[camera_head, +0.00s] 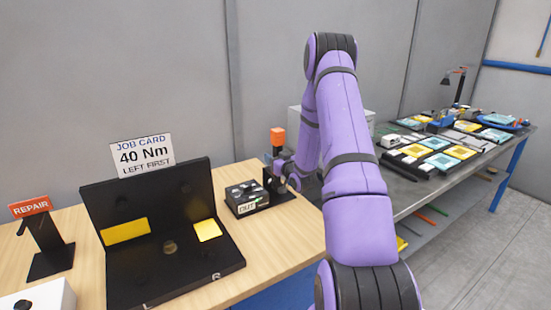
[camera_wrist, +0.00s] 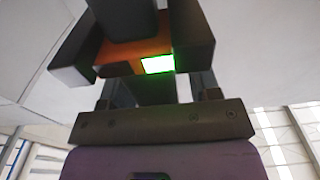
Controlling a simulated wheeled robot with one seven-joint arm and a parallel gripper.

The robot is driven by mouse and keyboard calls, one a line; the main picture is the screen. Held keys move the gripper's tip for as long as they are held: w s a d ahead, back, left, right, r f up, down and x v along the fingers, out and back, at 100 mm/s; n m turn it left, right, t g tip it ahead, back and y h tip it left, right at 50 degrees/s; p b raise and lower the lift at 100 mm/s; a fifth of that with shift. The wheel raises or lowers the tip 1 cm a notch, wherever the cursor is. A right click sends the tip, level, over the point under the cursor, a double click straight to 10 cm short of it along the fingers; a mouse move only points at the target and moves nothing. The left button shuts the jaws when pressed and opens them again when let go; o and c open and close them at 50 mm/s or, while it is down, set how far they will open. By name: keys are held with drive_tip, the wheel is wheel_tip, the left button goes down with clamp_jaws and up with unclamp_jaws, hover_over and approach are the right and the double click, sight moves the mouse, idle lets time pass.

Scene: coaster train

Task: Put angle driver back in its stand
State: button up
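The angle driver (camera_head: 278,137) has an orange block on top and a dark body, and stands upright at the right end of the wooden bench. Its black stand (camera_head: 273,191) is directly below it, partly hidden by my gripper (camera_head: 281,167). I cannot tell whether the driver is seated in the stand or just above it. In the wrist view the driver's orange section with a lit green display (camera_wrist: 157,64) lies between the two dark fingers of my gripper (camera_wrist: 133,52), which appear closed against its sides.
A black box marked OUT (camera_head: 247,198) stands just left of the stand. A black fixture with yellow pads (camera_head: 165,250) and a job card (camera_head: 143,156) is further left, then a REPAIR sign stand (camera_head: 45,250). A grey table with several trays (camera_head: 440,163) is at the right.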

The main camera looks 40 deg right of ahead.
drive_tip(key=shift+s+f, duration=0.15)
drive_tip(key=shift+s, duration=0.05)
drive_tip(key=v, duration=1)
drive_tip(key=shift+s, duration=0.25)
drive_tip(key=w+a+r+n+g, duration=0.1)
drive_tip(key=w+a+r+g, duration=0.1)
drive_tip(key=a+r, duration=0.4)
drive_tip(key=w+a+r+n+g, duration=0.1)
drive_tip(key=w+a+r+g, duration=0.2)
drive_tip(key=a+r, duration=0.35)
drive_tip(key=s+a+r+g+y, duration=0.1)
drive_tip(key=s+a+r+g, duration=0.2)
drive_tip(key=s+a+r, duration=0.7)
drive_tip(key=s+a+r+g+y, duration=0.1)
drive_tip(key=s+a+r+g, duration=0.1)
drive_tip(key=s+a, duration=0.4)
drive_tip(key=s+a+r+g+y, duration=0.2)
drive_tip(key=s+a, duration=0.4)
drive_tip(key=s, duration=0.7)
drive_tip(key=shift+s+a+r+n+g, duration=0.3)
drive_tip(key=shift+s+a+r+g, duration=0.1)
drive_tip(key=shift+r, duration=0.15)
